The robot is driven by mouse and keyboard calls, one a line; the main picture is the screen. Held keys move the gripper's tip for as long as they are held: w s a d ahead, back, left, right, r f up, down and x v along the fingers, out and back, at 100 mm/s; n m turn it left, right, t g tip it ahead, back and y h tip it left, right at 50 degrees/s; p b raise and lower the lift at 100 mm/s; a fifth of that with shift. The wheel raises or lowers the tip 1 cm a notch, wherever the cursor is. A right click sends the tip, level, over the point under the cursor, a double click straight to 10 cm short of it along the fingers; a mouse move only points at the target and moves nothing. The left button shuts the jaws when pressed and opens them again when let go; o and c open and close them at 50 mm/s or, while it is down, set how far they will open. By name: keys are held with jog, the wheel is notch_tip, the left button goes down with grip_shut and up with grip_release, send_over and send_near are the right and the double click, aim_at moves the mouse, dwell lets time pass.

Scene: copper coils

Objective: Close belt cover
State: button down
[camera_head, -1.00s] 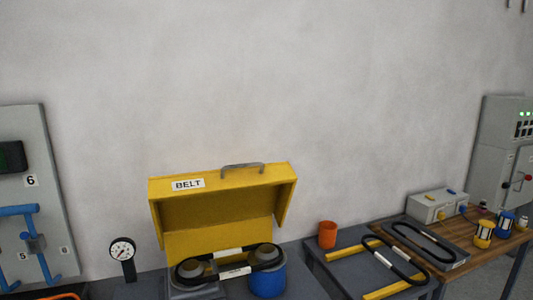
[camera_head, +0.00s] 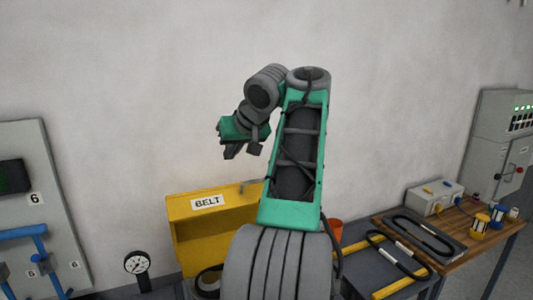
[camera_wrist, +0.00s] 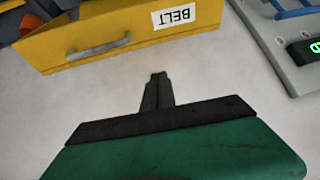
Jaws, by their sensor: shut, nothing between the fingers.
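The yellow belt cover (camera_head: 203,226) stands open in the head view, tilted up with its BELT label and handle on the upper face. My arm hides its right part. In the wrist view the cover (camera_wrist: 122,38) shows upside down along the top, with its grey handle (camera_wrist: 98,47) at the left of the label. My gripper (camera_head: 233,152) is up in front of the wall, above the cover and apart from it. Its fingers (camera_wrist: 157,78) are shut and empty. The belt (camera_head: 208,281) shows only in part under the cover; the pulleys are mostly hidden by my arm.
A pressure gauge (camera_head: 137,263) stands left of the cover. A grey panel (camera_head: 55,190) with blue pipes is at the far left. At the right, an orange cup (camera_head: 335,227) is partly hidden, and a wooden table (camera_head: 458,262) holds spare parts. The wall above is clear.

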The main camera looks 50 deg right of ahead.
jog(key=s+d+r+h, duration=0.2)
jog(key=s+d+r, duration=0.1)
jog(key=s+d, duration=0.5)
jog(key=shift+m+g, duration=0.3)
jog(key=shift+m, duration=0.1)
jog(key=w+f, duration=0.1)
jog(key=f, duration=0.2)
jog(key=w+d+f+b, duration=0.1)
jog(key=w+f, duration=0.1)
jog(key=f, duration=0.1)
jog(key=w+d+f+b, duration=0.1)
jog(key=f, duration=0.2)
jog(key=shift+w+f, duration=0.2)
jog(key=shift+f, duration=0.2)
jog(key=shift+s+a+f, duration=0.15)
jog(key=shift+s+a, duration=0.1)
jog(key=shift+d+f, duration=0.1)
jog(key=shift+f, duration=0.1)
